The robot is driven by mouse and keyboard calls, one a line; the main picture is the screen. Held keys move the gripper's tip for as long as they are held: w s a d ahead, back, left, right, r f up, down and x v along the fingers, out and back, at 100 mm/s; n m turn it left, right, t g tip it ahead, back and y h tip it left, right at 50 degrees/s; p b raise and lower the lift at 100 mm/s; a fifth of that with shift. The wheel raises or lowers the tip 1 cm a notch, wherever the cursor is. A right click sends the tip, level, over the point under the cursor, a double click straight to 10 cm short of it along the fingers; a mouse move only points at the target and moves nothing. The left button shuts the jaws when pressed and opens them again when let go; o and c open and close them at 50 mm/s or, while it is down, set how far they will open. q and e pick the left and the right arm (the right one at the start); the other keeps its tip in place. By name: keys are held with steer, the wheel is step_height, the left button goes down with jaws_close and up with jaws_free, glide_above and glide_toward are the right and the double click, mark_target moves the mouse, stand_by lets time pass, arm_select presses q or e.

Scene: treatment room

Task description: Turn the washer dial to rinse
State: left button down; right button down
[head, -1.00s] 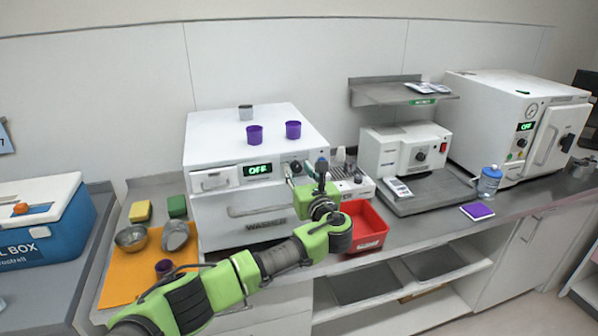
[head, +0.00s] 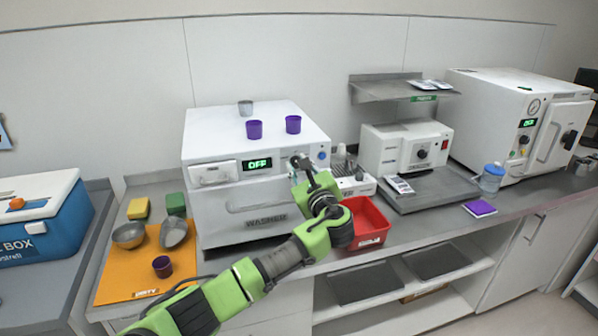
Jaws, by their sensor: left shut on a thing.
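The white washer (head: 215,215) stands on the counter, with "WASHER" on its front and a green display (head: 258,164) reading OFF. The dial (head: 296,158) is on the upper right of its front panel, mostly hidden by my gripper. A round blue button (head: 322,155) is just right of it. My left gripper (head: 298,162) reaches up to the panel and is shut on the dial. The dial's pointer and markings cannot be made out. My right gripper is out of view.
A red bin (head: 366,238) sits close to the right of my forearm. An orange mat (head: 112,274) with bowls and a purple cup lies left of the washer.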

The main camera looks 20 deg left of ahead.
arm_select(q)
steer(key=n+b, duration=0.2)
steer(key=n, duration=0.1)
steer(key=shift+f+n, duration=0.3)
steer(key=shift+r+n+b, duration=0.1)
steer(key=shift+n+b, duration=1.35)
steer(key=shift+n, duration=0.35)
steer(key=c, duration=1.8)
jaws_free()
steer(key=shift+r, duration=0.1)
